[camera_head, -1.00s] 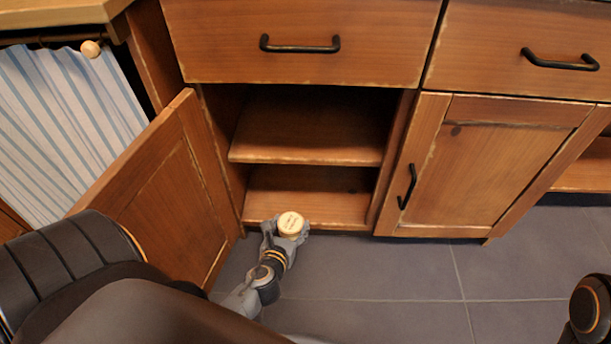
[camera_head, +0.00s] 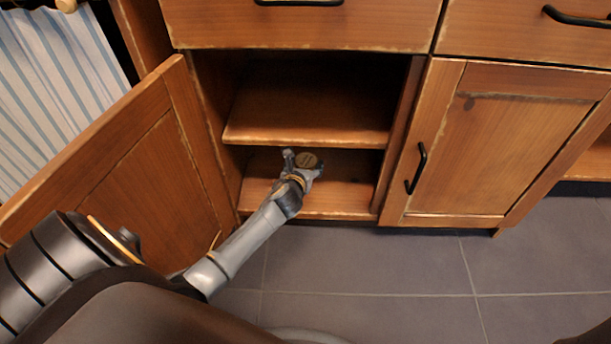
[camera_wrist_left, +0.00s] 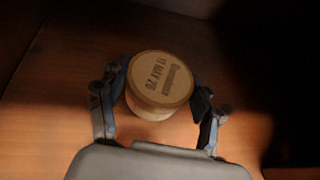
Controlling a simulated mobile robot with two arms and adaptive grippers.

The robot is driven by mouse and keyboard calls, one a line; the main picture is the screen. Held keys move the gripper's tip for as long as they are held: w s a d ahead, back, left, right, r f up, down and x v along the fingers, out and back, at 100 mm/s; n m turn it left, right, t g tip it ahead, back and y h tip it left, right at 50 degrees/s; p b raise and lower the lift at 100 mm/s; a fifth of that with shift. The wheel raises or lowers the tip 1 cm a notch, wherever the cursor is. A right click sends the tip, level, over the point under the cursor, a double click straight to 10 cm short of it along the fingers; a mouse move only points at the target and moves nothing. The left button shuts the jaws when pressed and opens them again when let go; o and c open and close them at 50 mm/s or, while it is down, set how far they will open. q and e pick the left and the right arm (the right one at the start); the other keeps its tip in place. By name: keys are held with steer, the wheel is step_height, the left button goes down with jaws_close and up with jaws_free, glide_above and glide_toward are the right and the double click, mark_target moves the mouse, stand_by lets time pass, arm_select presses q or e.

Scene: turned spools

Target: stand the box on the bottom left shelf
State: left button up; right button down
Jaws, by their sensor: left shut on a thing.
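The box is a small round tan container with dark print on its lid, seen in the head view (camera_head: 307,160) and larger in the left wrist view (camera_wrist_left: 160,82). My left gripper (camera_head: 302,163) is shut on the box, one finger on each side, and also shows in the left wrist view (camera_wrist_left: 160,95). It holds the box upright inside the open cabinet, over the bottom left shelf (camera_head: 342,197). Whether the box's base touches the shelf board is hidden. My right gripper is not in view.
A middle shelf (camera_head: 300,118) lies above the bottom one, close over my gripper. An open door (camera_head: 135,190) stands on the left, beside my left arm. A closed door (camera_head: 505,145) is on the right. The bottom shelf is otherwise bare where visible.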

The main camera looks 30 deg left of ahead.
arm_select(q)
step_height(320, 180, down, 3)
steer(key=b, duration=0.3)
steer(key=shift+f, duration=0.15)
steer(key=shift+f+b, duration=0.25)
steer(key=shift+b, duration=0.05)
steer(key=shift+r, duration=0.2)
steer(key=shift+f, duration=0.1)
steer(key=o, duration=1.2)
steer(key=shift+c, duration=0.2)
